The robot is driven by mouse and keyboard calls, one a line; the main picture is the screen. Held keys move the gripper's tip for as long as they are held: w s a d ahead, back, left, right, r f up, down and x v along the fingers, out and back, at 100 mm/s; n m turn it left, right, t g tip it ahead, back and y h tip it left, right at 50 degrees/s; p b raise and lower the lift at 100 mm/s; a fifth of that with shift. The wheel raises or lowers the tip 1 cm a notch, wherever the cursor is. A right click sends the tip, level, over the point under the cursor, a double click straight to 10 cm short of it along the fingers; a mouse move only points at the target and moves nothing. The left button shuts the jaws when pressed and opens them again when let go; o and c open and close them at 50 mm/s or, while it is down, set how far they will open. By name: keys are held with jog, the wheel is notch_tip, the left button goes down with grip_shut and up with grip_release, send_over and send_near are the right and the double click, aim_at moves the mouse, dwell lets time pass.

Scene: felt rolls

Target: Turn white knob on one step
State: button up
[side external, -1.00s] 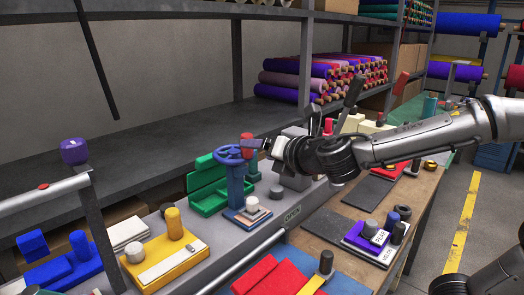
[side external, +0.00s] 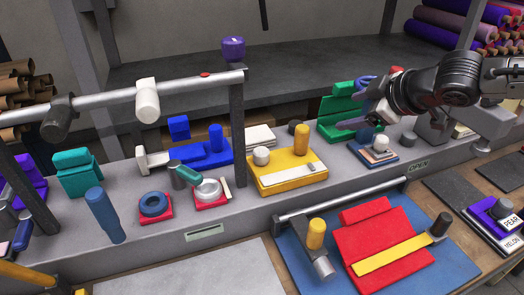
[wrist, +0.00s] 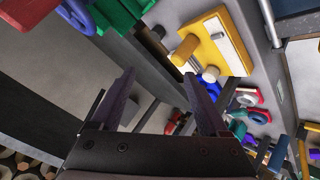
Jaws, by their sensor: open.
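Several white parts are in view. A white round knob (side external: 261,156) stands on the yellow base (side external: 262,181), left of a yellow post (side external: 301,137). In the wrist view the same white knob (wrist: 211,74) shows beyond my right fingertip, apart from it. A white cylinder (side external: 147,100) sits on the grey rail, and a pale stacked knob (side external: 380,143) stands on a small blue base. Which one the task names is not clear. My gripper (side external: 362,118) is open and empty, up and to the right of the yellow base. Its fingers (wrist: 160,76) are spread apart.
A green block or box (side external: 342,105) and a blue handwheel (side external: 367,82), partly hidden by my arm, are close to my gripper. A rail (side external: 180,94) crosses above the left of the bench. A red block (side external: 385,243) lies on a blue mat in front.

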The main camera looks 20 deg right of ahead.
aim_at(262, 151)
jog(key=w+a+f+m+g+y, duration=0.1)
jog(key=a+f+m+y, duration=0.1)
jog(key=a, duration=0.4)
jog(key=w+a+f+m+g+y, duration=0.1)
jog(key=a+f+m, duration=0.2)
jog(key=a, duration=0.3)
jog(key=shift+n, duration=0.3)
jog(key=x, duration=1.3)
jog(key=shift+w, duration=0.15)
grip_shut()
